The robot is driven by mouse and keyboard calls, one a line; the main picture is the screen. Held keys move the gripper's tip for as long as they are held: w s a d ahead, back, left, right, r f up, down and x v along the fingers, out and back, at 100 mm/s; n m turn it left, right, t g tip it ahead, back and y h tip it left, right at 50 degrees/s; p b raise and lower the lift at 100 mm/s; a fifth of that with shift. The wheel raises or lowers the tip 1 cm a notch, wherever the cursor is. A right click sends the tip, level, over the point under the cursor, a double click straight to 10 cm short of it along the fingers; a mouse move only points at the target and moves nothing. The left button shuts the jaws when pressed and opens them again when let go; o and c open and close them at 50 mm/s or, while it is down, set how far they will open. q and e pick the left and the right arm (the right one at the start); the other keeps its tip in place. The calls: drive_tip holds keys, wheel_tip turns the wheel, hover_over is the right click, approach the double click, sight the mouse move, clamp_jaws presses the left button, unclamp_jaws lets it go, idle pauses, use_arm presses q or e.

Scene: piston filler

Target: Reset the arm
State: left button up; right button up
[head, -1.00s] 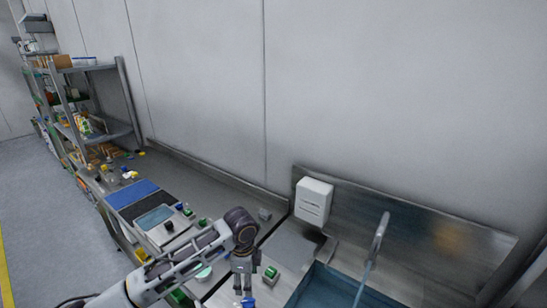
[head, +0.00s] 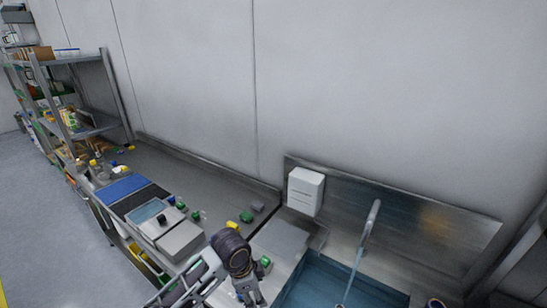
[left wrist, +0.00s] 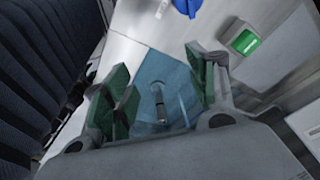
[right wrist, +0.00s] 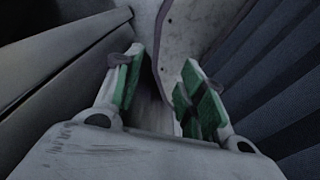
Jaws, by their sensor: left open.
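My left arm comes in at the bottom of the head view, its dark wrist above the counter's front edge; the gripper (head: 254,299) is partly cut off below. In the left wrist view my left gripper (left wrist: 162,88) has its two green-padded fingers spread apart with nothing between them. Behind them lie a blue surface and a metal counter. In the right wrist view my right gripper (right wrist: 163,88) has its fingers apart and empty, with my own dark body parts around it. I cannot make out the right gripper in the head view.
A sink (head: 340,284) with a tap (head: 370,220) lies right of the left arm. A green-topped block (head: 264,264) sits beside the wrist. A white wall box (head: 305,190) hangs behind. Small coloured parts and a scale (head: 160,222) stand left, before a shelf rack (head: 90,95).

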use_arm(q)
drive_tip(key=s+a+f+n+t+y, duration=0.2)
drive_tip(key=s+a+n+t, duration=0.1)
drive_tip(key=s+a+n, duration=1.25)
wheel_tip(320, 180, down, 36)
drive_tip(key=a+m+g+b, duration=0.1)
drive_tip(key=m+g+b, duration=0.1)
drive_tip(key=s+a+f+b, duration=0.1)
drive_tip(key=s+a+f, duration=0.1)
drive_tip(key=s+f, duration=0.8)
drive_tip(key=s+a+f+g+b, duration=0.1)
drive_tip(key=s+a+f, duration=0.1)
drive_tip(key=s+f, duration=0.9)
drive_tip(key=shift+s+a, duration=0.2)
drive_tip(key=shift+s, duration=0.75)
drive_tip(key=shift+f, duration=0.1)
idle(0.9)
